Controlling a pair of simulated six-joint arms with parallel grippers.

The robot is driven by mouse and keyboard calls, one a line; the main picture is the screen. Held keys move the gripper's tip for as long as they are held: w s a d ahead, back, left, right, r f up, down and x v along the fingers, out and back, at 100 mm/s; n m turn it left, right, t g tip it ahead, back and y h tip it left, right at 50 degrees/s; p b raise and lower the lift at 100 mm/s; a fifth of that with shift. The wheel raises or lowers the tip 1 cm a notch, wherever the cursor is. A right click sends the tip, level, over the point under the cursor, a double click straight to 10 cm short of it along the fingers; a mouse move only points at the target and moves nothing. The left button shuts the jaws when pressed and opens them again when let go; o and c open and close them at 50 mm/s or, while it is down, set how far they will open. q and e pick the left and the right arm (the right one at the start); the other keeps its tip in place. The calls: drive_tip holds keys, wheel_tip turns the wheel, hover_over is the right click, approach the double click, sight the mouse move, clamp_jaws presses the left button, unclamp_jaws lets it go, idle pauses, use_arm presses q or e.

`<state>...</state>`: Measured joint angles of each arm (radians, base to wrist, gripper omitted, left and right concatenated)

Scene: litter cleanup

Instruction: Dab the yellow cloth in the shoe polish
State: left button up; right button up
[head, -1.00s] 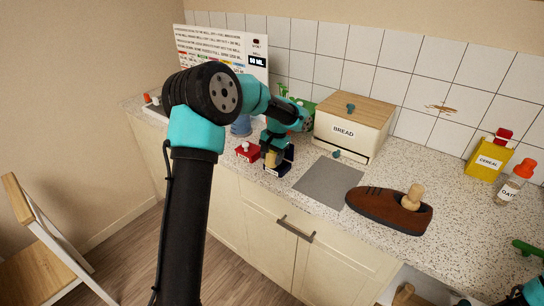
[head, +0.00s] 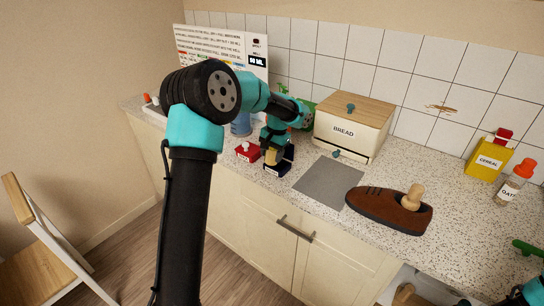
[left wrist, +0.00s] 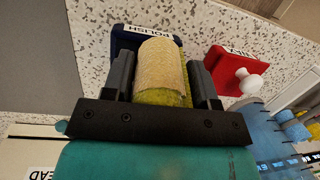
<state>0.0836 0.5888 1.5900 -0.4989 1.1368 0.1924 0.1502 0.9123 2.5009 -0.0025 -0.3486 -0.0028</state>
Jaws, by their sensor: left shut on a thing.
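My left gripper (head: 272,150) is shut on the yellow cloth (head: 271,157). In the left wrist view the cloth (left wrist: 160,72) is a rounded wad with a tan front and yellower base, between the two black fingers (left wrist: 162,85). The shoe polish is a dark blue open container (head: 283,167) labelled POLISH, right at the cloth; it also shows behind the cloth in the left wrist view (left wrist: 122,42). The cloth hides part of it, and I cannot tell whether they touch. My right gripper's fingers are not visible.
A red container (head: 245,151) with a white knob stands just left of the polish. A grey mat (head: 328,183) and a brown shoe (head: 385,208) lie to the right. A bread box (head: 345,128) stands behind. Cereal (head: 488,158) and an orange-capped bottle (head: 512,185) stand far right.

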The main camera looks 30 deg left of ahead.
use_arm(q)
drive_tip(key=shift+r, duration=3.4)
drive_tip(key=s+d+r, duration=0.2)
drive_tip(key=d, duration=0.8)
drive_tip(key=s+d+r, duration=0.2)
drive_tip(key=s+d, duration=0.1)
drive_tip(key=d, duration=0.7)
drive_tip(key=shift+s+r, duration=0.35)
